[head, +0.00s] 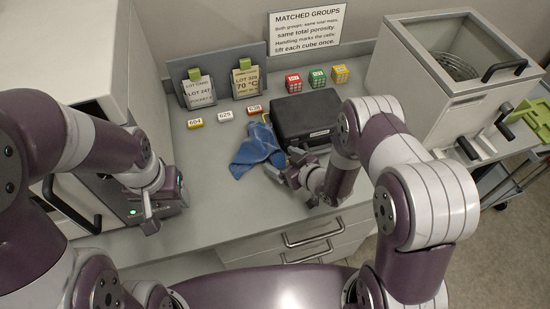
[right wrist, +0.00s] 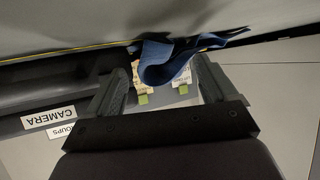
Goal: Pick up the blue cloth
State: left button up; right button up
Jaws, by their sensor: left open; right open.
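The blue cloth (head: 257,148) lies crumpled on the grey counter, against the left side of a black case. In the right wrist view the cloth (right wrist: 166,66) shows between the two open fingers, with a strip of it running off to the right. My right gripper (head: 287,168) is open just to the right of the cloth's lower part, in front of the case. Whether its fingers touch the cloth I cannot tell. My left gripper (head: 150,215) is open and empty near the counter's front edge at the left, well away from the cloth.
The black case (head: 305,118) stands close behind my right gripper. Small labelled blocks (head: 226,115) lie behind the cloth. Red, green and yellow cubes (head: 317,79) stand at the back. The counter left of the cloth is clear.

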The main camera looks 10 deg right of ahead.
jog(key=shift+c, duration=0.3)
grip_shut()
notch_tip(320, 180, up, 39)
jog(key=p, duration=2.3)
jog(key=shift+p, duration=0.3)
